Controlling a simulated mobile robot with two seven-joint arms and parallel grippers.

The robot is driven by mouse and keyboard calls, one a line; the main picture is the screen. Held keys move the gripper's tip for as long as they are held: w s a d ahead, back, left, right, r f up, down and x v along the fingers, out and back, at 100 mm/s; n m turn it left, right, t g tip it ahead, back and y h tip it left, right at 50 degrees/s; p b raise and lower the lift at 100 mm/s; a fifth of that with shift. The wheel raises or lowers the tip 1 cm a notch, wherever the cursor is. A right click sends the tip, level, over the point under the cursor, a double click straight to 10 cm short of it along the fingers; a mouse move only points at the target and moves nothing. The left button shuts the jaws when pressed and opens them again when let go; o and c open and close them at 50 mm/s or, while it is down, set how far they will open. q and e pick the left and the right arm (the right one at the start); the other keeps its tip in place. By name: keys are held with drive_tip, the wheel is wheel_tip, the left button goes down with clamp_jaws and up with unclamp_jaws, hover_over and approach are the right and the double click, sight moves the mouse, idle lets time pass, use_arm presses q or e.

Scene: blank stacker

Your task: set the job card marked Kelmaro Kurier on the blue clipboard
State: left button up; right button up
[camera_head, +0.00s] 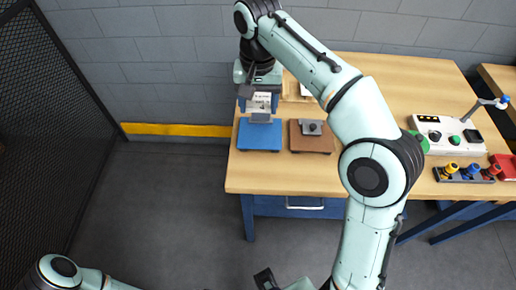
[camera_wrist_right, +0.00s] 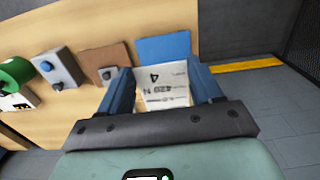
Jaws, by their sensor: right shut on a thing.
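My right gripper (camera_head: 259,103) is shut on a pale card (camera_head: 261,101). The card also shows between the blue fingers in the wrist view (camera_wrist_right: 163,88), with dark print appearing upside down. The name on it is too small to read. The blue clipboard (camera_head: 259,137) lies flat near the table's left edge; in the head view, the card appears just beyond its far edge. It shows past the fingers in the wrist view (camera_wrist_right: 165,48). I cannot tell the card's exact height.
A brown board (camera_head: 321,145) with a grey clip lies right of the blue clipboard. Another pale item (camera_head: 305,90) is partly hidden behind my right arm. A control box (camera_head: 452,148) and a rack of coloured knobs (camera_head: 465,177) stand at right. The wooden table (camera_head: 270,176) is bare in front.

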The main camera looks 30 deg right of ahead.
use_arm(q)
drive_tip(key=shift+s+f+b, duration=0.3)
drive_tip(key=shift+f+b, duration=0.45)
drive_tip(key=shift+f, duration=0.1)
drive_tip(key=shift+s+f+b, duration=0.35)
drive_tip(key=shift+f+b, duration=0.4)
drive_tip(key=shift+f, duration=0.15)
drive_tip(key=shift+s+f+b, duration=0.3)
drive_tip(key=shift+f+b, duration=0.45)
drive_tip(key=shift+f, duration=0.1)
use_arm(e)
drive_tip(key=shift+d+f, duration=0.1)
drive_tip(key=shift+f, duration=9.35)
drive_tip(key=shift+f, duration=0.2)
drive_tip(key=o, duration=1)
drive_tip(key=shift+r, duration=0.15)
use_arm(q)
drive_tip(key=r+p, duration=0.2)
drive_tip(key=shift+w+r+p, duration=0.35)
drive_tip(key=shift+w+r, duration=0.05)
use_arm(e)
wheel_tip(320, 180, up, 12)
drive_tip(key=shift+r, duration=0.1)
